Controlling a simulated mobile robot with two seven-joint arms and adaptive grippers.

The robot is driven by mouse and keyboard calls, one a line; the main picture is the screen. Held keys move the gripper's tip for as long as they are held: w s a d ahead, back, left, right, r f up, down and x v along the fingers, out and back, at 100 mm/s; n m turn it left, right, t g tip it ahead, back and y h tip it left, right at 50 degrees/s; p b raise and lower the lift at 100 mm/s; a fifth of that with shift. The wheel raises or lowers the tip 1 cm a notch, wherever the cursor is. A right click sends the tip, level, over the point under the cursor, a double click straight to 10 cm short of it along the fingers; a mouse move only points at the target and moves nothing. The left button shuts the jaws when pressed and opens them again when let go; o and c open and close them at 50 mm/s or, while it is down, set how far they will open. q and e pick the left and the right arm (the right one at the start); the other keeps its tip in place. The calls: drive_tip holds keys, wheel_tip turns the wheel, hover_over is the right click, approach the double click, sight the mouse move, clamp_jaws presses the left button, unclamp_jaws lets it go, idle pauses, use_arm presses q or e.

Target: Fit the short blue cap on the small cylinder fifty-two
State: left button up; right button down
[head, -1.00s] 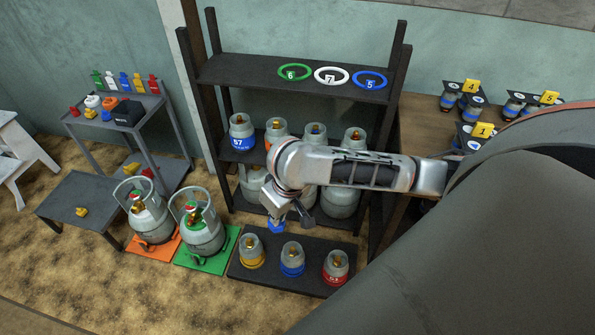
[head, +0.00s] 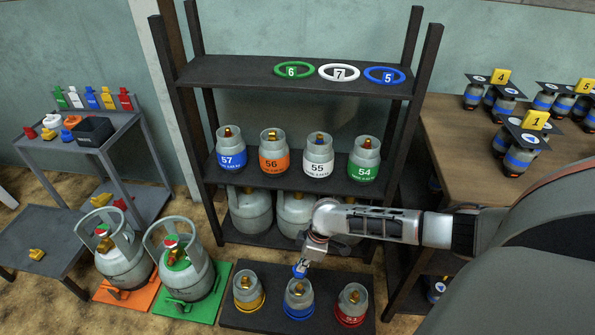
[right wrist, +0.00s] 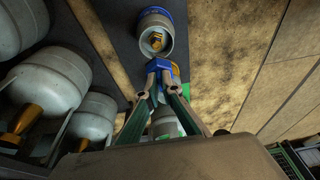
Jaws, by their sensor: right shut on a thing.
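The small cylinder with the blue base band (head: 299,297) stands upright in the middle of the dark floor mat (head: 262,319); its number is not readable. A brass valve shows on its top. My right gripper (head: 302,262) is shut on a short blue cap (head: 299,270), just above and behind that cylinder in the head view. In the right wrist view, the cap (right wrist: 167,69) sits between the fingertips (right wrist: 163,75), apart from the brass valve of the blue-banded cylinder (right wrist: 154,24). My left gripper is in neither view.
A yellow-banded cylinder (head: 249,290) and a red-banded one (head: 351,303) flank the blue-banded cylinder closely. Behind stands a dark shelf (head: 340,183) with several cylinders. Two larger handled cylinders stand left, on orange (head: 128,296) and green (head: 205,306) mats.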

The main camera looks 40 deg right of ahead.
sight(303, 276)
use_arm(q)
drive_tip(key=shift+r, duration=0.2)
use_arm(e)
drive_tip(key=shift+w+r, duration=0.1)
drive_tip(key=shift+r, duration=0.05)
drive_tip(key=f, duration=0.3)
drive_tip(key=shift+s+f+b, duration=0.1)
drive_tip(key=shift+s+b, duration=0.2)
drive_tip(key=shift+b, duration=0.05)
drive_tip(key=shift+f+b, duration=0.35)
drive_tip(key=shift+f, duration=0.35)
drive_tip(key=shift+f+b, duration=0.3)
drive_tip(key=shift+f, duration=0.45)
drive_tip(key=shift+f+b, duration=0.4)
drive_tip(key=shift+f, duration=0.5)
drive_tip(key=shift+w+f, duration=0.1)
drive_tip(key=shift+f, duration=0.05)
drive_tip(key=shift+w+f, duration=0.1)
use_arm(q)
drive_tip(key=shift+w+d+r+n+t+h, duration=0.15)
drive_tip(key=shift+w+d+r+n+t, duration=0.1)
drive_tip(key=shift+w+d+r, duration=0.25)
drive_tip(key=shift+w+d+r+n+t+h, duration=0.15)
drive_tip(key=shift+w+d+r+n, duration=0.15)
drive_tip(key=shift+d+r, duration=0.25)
